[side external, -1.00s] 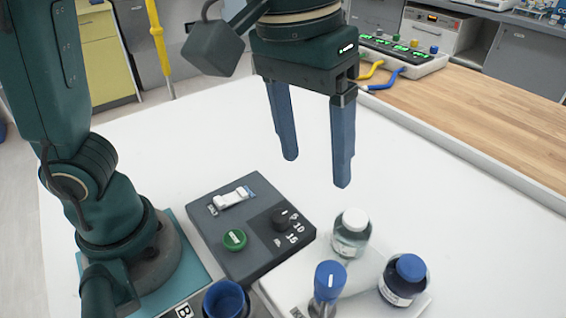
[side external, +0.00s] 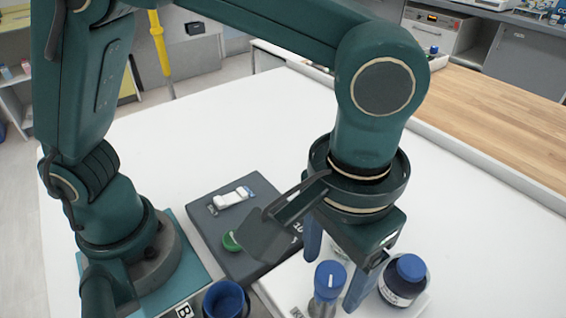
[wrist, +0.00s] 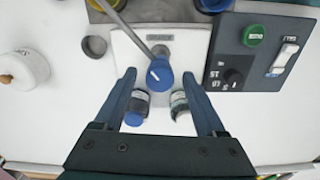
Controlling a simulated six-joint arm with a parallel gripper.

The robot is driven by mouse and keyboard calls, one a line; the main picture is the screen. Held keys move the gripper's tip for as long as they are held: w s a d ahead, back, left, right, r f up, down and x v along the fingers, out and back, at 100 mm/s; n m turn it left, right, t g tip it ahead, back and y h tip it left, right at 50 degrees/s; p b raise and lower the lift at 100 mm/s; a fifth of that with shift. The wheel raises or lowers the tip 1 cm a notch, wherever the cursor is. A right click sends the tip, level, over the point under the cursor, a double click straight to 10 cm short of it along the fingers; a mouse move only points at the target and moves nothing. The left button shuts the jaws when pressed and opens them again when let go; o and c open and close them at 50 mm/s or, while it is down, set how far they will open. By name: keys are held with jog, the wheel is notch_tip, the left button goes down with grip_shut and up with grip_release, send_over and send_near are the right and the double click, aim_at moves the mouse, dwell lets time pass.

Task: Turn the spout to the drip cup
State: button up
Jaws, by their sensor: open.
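The spout (wrist: 136,40) is a thin grey tube in the wrist view. It runs up and left from under a round blue knob (wrist: 160,77) with a white mark, on a white plate (wrist: 132,50). The knob also stands upright in the side view (side external: 330,274). My gripper (wrist: 158,73) is open, with one finger on each side of the knob and a gap to each. A blue cup (side external: 226,298) stands at the front; the wrist view cuts off cup rims at its top edge. I cannot tell which is the drip cup.
A bottle with a blue cap (side external: 402,280) and a clear bottle (wrist: 180,104) stand close to my fingers. A dark control box (side external: 215,225) with a green button lies beside the plate. A white lidded jar (wrist: 22,75) stands at left in the wrist view.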

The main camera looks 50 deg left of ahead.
grip_shut()
dwell(1.4)
